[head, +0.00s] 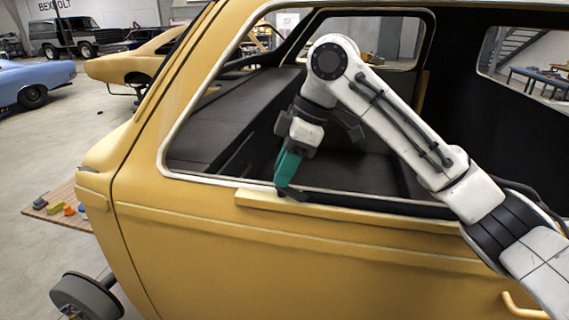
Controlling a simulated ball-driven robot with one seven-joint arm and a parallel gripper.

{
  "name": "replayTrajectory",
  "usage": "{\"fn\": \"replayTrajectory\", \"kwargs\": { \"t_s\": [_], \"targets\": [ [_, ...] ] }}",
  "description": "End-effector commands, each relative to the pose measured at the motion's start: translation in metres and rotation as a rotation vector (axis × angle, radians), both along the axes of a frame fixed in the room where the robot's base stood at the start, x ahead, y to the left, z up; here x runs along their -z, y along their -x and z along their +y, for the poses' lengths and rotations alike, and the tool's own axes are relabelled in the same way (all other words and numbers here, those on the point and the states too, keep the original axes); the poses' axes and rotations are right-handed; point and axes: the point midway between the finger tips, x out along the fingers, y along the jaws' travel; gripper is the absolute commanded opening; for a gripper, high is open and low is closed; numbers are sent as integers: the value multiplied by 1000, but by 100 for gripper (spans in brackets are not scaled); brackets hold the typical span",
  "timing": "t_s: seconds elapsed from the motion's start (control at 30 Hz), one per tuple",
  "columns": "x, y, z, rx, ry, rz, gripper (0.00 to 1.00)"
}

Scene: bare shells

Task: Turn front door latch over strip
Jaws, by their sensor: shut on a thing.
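A yellow strip (345,212) lies along the sill of the yellow door (300,258), just below the window opening. A teal piece (287,168), which looks like the front door latch, stands tilted at the strip's front part. Its dark foot (291,193) is at the strip's upper edge; I cannot tell whether it lies over the strip or only beside it. My gripper (296,148) comes down from above and is shut on the upper end of the teal piece. The fingers hide that end.
The yellow car shell's window frame (165,150) surrounds my gripper on the left and above. The dark interior lies behind. A wooden board (68,222) with small coloured pieces is on the floor at left. A wheel hub (85,297) sticks out below.

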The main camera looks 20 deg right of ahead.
Motion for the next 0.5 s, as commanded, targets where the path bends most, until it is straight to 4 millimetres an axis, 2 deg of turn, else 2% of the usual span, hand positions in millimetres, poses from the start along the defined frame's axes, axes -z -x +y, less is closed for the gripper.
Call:
{"fn": "replayTrajectory", "kwargs": {
  "t_s": [0.5],
  "targets": [
    [-1,-3,-1,-432,2,-1,0]
  ]
}}
